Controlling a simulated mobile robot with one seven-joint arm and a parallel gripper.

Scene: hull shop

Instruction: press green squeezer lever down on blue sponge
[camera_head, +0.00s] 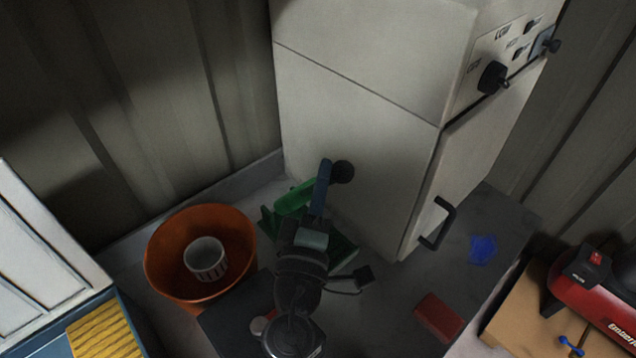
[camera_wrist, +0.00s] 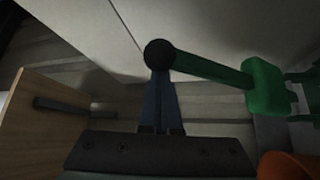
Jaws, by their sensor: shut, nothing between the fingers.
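The green squeezer shows in the head view, its green lever (camera_head: 294,199) slanting up to a black ball knob (camera_head: 342,172). Its green base (camera_head: 345,251) is partly hidden behind my arm. My gripper (camera_head: 325,163) is shut and empty, its blue fingers just left of the knob. In the wrist view the fingertips (camera_wrist: 160,72) line up with the knob (camera_wrist: 160,54), and the lever (camera_wrist: 212,71) runs right to a green block. I cannot tell whether they touch. No sponge shows in the squeezer; a crumpled blue lump (camera_head: 483,248) lies at right, and I cannot tell whether it is the sponge.
An orange bowl (camera_head: 165,244) holding a white ribbed cup (camera_head: 206,258) stands left of my arm. A tall pale cabinet (camera_head: 350,110) with a black handle (camera_head: 437,223) stands close behind the squeezer. A red block (camera_head: 438,317) lies at front right, with a red machine (camera_head: 596,290) beyond.

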